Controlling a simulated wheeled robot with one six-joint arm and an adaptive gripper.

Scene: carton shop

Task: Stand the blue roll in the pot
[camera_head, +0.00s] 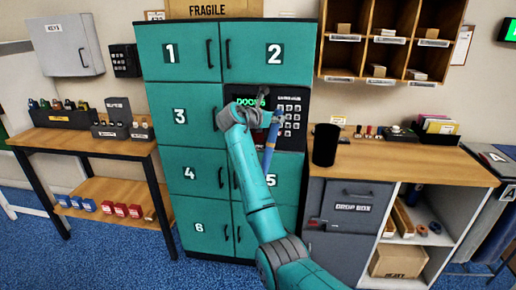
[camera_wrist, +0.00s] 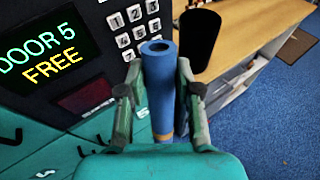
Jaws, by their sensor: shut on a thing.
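The blue roll (camera_wrist: 158,85) stands upright between the fingers of my gripper (camera_wrist: 157,92) in the wrist view, with its hollow top end towards the camera.
The keypad panel (camera_wrist: 130,25) of the lockers (camera_head: 170,55) is close behind the gripper; its screen reads DOOR 5 FREE. The wooden counter (camera_head: 400,163) holds stamps and a tray of papers (camera_head: 437,127) right of the pot. Pigeonhole shelves (camera_head: 390,40) hang above.

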